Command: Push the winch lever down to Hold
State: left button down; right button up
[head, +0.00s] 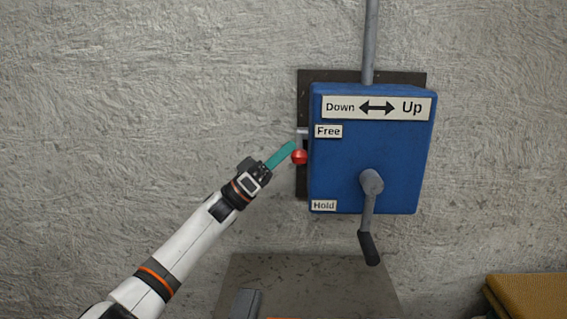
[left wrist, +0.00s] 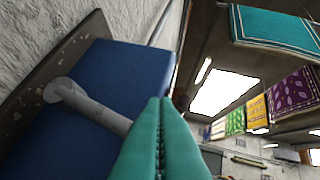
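The blue winch box (head: 345,165) is on the wall, with a "Free" label (head: 328,131) high on its left side and a "Hold" label (head: 323,205) low. The lever's red ball knob (head: 299,157) sticks out at the left side, a little below the Free label. My left gripper (head: 292,146) has its teal fingers together, tips just above and left of the knob. I cannot tell whether they touch it. In the left wrist view the closed fingers (left wrist: 160,110) point towards the blue box (left wrist: 110,75); the knob is not visible there. My right gripper is out of view.
A grey crank with a dark handle (head: 369,248) hangs on the box front. A "Down/Up" plate (head: 376,107) is above, and a pipe (head: 370,40) rises from the top. A brownish-yellow item (head: 525,298) is at lower right. Wall left of the box is clear.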

pick_arm(q)
jog(key=shift+w+f+b, duration=0.25)
jog(key=shift+f+b, duration=0.05)
jog(key=shift+f, duration=0.6)
jog(key=shift+w+f+b, duration=0.25)
jog(key=shift+f, duration=0.65)
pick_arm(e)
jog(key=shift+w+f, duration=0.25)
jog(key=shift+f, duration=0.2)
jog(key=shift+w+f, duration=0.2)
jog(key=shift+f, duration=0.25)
pick_arm(q)
jog(key=shift+f, duration=0.1)
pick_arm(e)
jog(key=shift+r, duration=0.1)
